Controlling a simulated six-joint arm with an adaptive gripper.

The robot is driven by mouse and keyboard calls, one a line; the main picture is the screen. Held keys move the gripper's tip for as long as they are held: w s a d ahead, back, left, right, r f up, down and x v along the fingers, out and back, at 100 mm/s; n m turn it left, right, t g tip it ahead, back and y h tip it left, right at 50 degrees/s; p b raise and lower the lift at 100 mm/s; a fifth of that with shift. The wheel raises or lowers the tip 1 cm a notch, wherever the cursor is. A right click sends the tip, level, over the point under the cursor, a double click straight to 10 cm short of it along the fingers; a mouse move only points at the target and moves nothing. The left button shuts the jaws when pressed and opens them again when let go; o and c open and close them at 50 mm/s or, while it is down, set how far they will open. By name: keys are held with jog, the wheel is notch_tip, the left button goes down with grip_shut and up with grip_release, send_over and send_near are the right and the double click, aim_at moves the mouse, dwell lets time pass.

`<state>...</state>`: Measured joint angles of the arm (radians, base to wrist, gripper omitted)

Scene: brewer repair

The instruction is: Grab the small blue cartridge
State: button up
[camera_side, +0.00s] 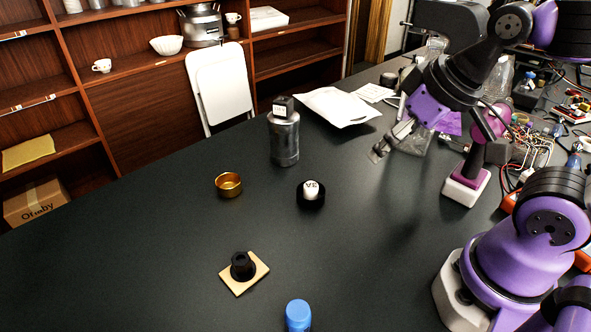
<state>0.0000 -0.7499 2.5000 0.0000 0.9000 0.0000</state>
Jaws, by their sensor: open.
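The small blue cartridge (298,315) stands upright on the dark table at the bottom edge of the side view, with its lower part cut off by the frame. My gripper (376,154) is open and empty. It hangs above the table in the upper right part of the view, far from the cartridge and to the right of the grey metal canister.
A black part on a wooden square (258,279) lies near the cartridge. A gold cup (228,185), a black ring with a white piece (310,194) and a grey canister (284,138) stand farther back. Clutter and wires (540,148) fill the right. The left table is clear.

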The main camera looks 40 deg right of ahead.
jog(key=shift+a, duration=0.1)
jog(key=m+g, duration=0.7)
send_near(298, 310)
jog(key=f, duration=0.2)
jog(key=d+f, duration=0.1)
jog(key=shift+s+d+f+y, duration=0.1)
jog(key=shift+s+f+y, duration=0.25)
jog(key=shift+s+y, duration=0.05)
jog(key=f, duration=0.2)
jog(key=a+f, duration=0.1)
jog(key=f, duration=0.2)
jog(key=shift+s+f, duration=0.15)
jog(key=shift+f, duration=0.1)
grip_shut()
